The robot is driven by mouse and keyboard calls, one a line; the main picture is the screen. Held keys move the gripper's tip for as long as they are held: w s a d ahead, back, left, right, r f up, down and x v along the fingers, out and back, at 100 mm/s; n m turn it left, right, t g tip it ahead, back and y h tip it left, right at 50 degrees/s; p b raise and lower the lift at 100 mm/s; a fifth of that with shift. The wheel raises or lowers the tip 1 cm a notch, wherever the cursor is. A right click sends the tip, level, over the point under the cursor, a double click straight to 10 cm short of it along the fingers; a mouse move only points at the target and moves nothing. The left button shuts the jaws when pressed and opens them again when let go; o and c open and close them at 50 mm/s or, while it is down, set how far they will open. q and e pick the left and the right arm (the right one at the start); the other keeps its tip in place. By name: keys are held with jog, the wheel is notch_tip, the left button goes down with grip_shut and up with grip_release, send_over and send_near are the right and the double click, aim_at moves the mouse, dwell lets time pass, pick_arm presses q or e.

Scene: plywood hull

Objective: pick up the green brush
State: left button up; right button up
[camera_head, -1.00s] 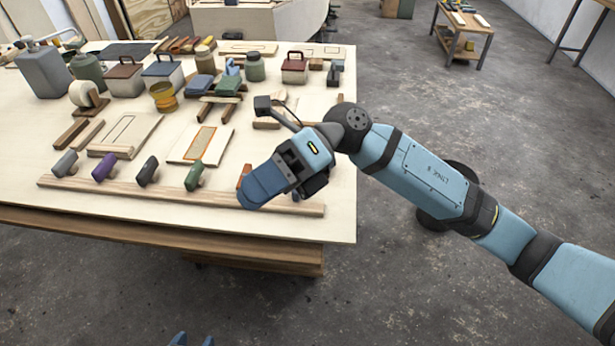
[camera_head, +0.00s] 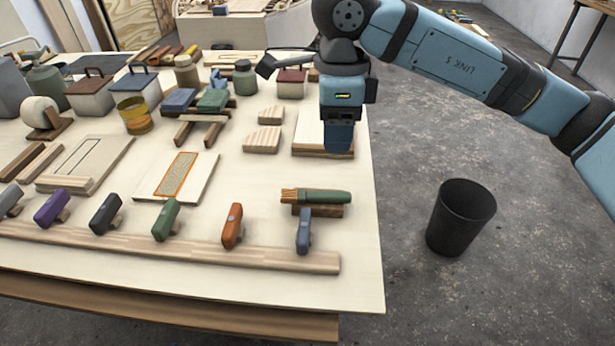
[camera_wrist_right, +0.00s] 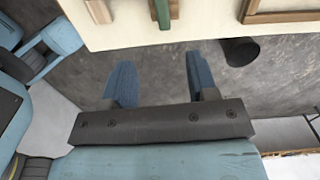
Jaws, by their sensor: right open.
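The green brush (camera_head: 322,196) lies near the table's right edge in the head view, bristles to the left, on a small wooden rest (camera_head: 318,211). The end of its green handle also shows at the top of the right wrist view (camera_wrist_right: 163,12). My right gripper (camera_head: 340,143) points down, beyond the brush in the head view and apart from it, with the fingertips in front of a pale board. The right wrist view shows its two blue fingers (camera_wrist_right: 158,70) spread with nothing between them. My left gripper is not in view.
A wooden rail (camera_head: 180,246) with several coloured handles, including a green one (camera_head: 166,219) and a blue one (camera_head: 303,231), runs along the near side. Wooden wedges (camera_head: 263,139) stand left of the gripper. A black bin (camera_head: 461,217) stands on the floor to the right.

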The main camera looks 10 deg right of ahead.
send_over(335, 194)
jog(key=f, duration=0.5)
jog(key=f+b, duration=0.1)
jog(key=f, duration=0.2)
jog(key=shift+a+f, duration=0.25)
jog(key=shift+a, duration=0.05)
jog(key=shift+d+f, duration=0.15)
jog(key=shift+f, duration=1.2)
jog(key=shift+d+f, duration=0.15)
jog(key=shift+f, duration=1.15)
grip_shut()
jog(key=shift+r, duration=0.1)
notch_tip(335, 194, up, 20)
jog(key=p, duration=0.1)
jog(key=shift+p, duration=0.3)
